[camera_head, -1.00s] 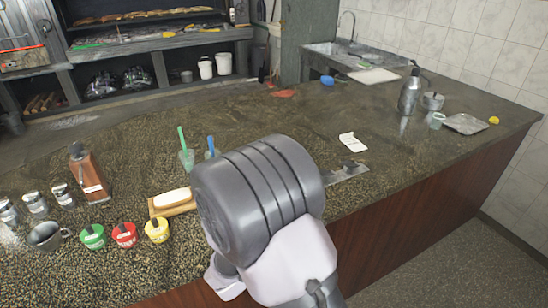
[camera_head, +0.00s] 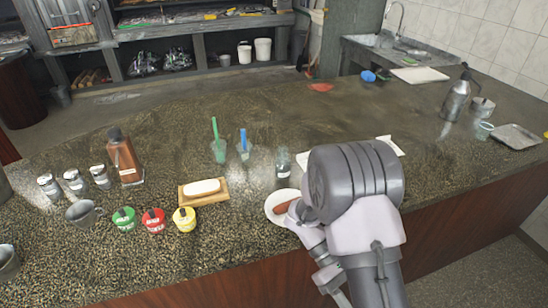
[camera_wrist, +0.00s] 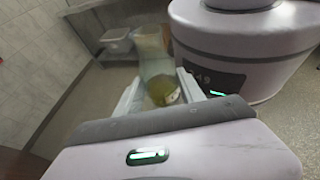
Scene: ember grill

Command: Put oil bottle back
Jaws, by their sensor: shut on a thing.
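In the wrist view my gripper (camera_wrist: 160,92) is shut on a clear bottle with yellow-green contents (camera_wrist: 163,91), which looks like the oil bottle. The bottle is blurred, sits between the two pale fingers and is clear of the counter, with floor behind it. A brown bottle with a dark cap (camera_head: 123,158) stands upright on the counter at the left.
The counter (camera_head: 330,115) holds a white plate with a sausage (camera_head: 279,208), a glass (camera_head: 283,164), cups with green and blue utensils, a butter board (camera_head: 204,199), coloured tubs and shakers. A metal jug (camera_head: 455,101) and tray (camera_head: 517,138) stand right. The back middle is clear.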

